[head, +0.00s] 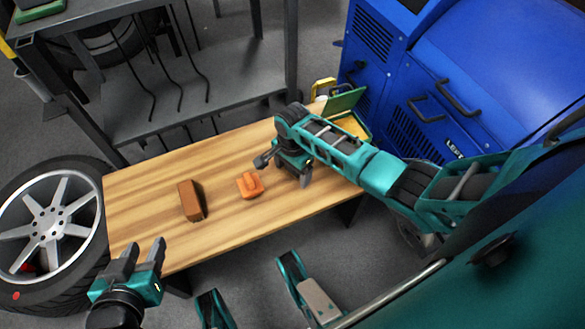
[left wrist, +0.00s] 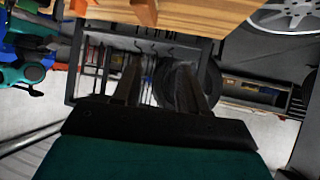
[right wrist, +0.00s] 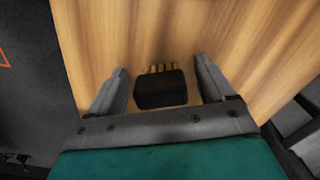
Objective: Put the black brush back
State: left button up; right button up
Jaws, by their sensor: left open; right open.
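The black brush (right wrist: 160,92), a small dark block with tan bristles, lies on the wooden bench top (right wrist: 200,30) in the right wrist view. It sits between the two fingers of my open right gripper (right wrist: 160,85), with visible gaps on both sides. In the head view my right gripper (head: 284,170) is low over the right half of the bench and hides the brush. My left gripper (head: 143,252) is open and empty, near the front left edge of the bench. In the left wrist view its fingers (left wrist: 165,85) hold nothing.
A brown block (head: 191,201) and an orange object (head: 250,185) lie on the bench, left of my right gripper. An open green and yellow case (head: 343,103) stands at its far right end. A wheel (head: 48,230) is at the left, a blue machine (head: 450,80) at the right.

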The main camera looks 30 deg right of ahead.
notch_tip(320, 180, up, 11)
jog(key=p, duration=0.5)
jog(key=shift+p, duration=0.3)
jog(key=shift+r, duration=0.45)
jog(key=s+a+f+n+t+y, duration=0.1)
jog(key=s+a+n+t+y, duration=0.1)
jog(key=s+a+n+t, duration=0.55)
pick_arm(q)
jog(key=r, duration=0.4)
jog(key=shift+s+a, duration=0.25)
jog(key=shift+a, duration=0.15)
pick_arm(e)
jog(key=s+d+r+n+t+y, duration=0.1)
jog(key=s+r+n+t, duration=0.2)
jog(key=r+n, duration=0.5)
jog(key=shift+s+n, duration=0.65)
jog(key=shift+n, duration=0.1)
pick_arm(q)
jog(key=shift+r, duration=0.15)
